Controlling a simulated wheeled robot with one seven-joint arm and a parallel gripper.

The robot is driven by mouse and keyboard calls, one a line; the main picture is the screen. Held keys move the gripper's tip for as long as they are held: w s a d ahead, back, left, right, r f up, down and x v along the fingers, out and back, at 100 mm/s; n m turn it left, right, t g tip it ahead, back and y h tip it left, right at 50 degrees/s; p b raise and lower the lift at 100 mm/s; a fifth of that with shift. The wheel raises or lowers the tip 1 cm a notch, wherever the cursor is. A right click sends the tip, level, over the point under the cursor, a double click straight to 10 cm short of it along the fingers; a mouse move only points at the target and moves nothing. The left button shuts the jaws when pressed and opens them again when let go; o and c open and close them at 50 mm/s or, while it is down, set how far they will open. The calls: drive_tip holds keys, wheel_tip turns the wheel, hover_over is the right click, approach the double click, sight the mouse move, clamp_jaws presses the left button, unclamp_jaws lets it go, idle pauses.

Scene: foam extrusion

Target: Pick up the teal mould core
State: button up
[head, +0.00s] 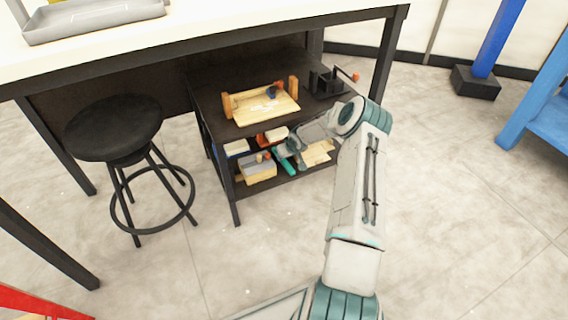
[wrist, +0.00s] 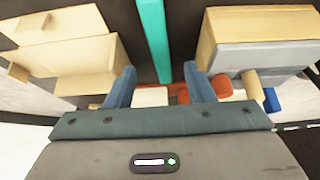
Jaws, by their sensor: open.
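The teal mould core (wrist: 154,38) shows in the wrist view as a long bar at top centre, ahead of my gripper and between its two fingers in the picture. In the head view the teal core (head: 286,162) lies on the lower shelf of the dark cart, partly hidden by my wrist. My gripper (wrist: 160,85) is open, with its blue fingers apart and nothing held. I cannot tell how far the fingertips are from the core. In the head view my gripper (head: 290,147) is at the lower shelf, its fingers hard to make out.
A grey and wooden box (wrist: 258,40) is right of the core; wooden blocks (wrist: 70,45) are left. Red-orange items (wrist: 215,88) lie beyond. The cart's upper shelf (head: 222,128) is above the arm's end and carries a wooden tray (head: 262,108). A black stool (head: 115,130) stands left.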

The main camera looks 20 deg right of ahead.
sight(284, 160)
drive_tip(key=shift+b+x, duration=1.65)
drive_tip(key=shift+x, duration=1.05)
drive_tip(key=shift+r, duration=0.1)
clamp_jaws()
